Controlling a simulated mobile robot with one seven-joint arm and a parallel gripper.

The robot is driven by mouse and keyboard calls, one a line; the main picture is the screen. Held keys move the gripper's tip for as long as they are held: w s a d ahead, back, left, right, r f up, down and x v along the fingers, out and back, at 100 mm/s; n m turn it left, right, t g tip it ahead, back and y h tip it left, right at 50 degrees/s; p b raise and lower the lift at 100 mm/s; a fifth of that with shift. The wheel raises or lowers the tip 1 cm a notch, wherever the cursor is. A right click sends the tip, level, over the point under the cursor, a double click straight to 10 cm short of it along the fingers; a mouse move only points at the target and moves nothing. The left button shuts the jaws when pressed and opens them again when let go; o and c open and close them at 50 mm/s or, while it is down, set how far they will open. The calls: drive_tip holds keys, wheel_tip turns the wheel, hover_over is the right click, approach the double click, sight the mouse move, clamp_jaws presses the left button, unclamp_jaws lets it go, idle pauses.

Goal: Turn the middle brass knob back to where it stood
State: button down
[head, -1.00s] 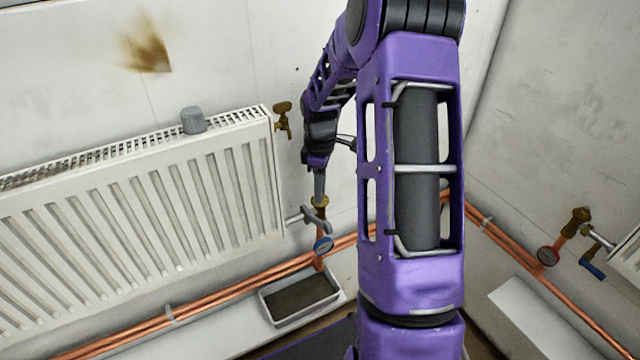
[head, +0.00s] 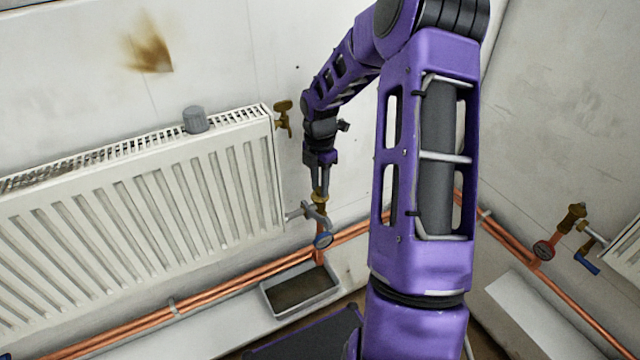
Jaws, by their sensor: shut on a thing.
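My gripper (head: 321,188) points down at the right end of the left radiator. It is shut on the brass knob (head: 319,197) that tops the valve there. The gripper's fingers hide part of the knob, so its exact angle cannot be told. Below it, a grey lever (head: 317,215) and a round blue-rimmed gauge (head: 323,240) sit on the same pipe. Another brass knob (head: 284,112) is higher, at the radiator's top right corner. A further brass knob (head: 577,212) stands on the valve at far right, away from my gripper.
The white radiator (head: 140,190) fills the left, with a grey cap (head: 195,120) on its top. A grey tray (head: 300,289) lies under the valve. Copper pipes (head: 220,285) run along the wall foot. A blue-handled lever (head: 587,264) is at right.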

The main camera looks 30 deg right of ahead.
drive_tip(key=shift+n, duration=2.3)
drive_tip(key=c, duration=0.7)
unclamp_jaws()
wheel_tip(320, 180, up, 18)
drive_tip(key=shift+f, duration=0.25)
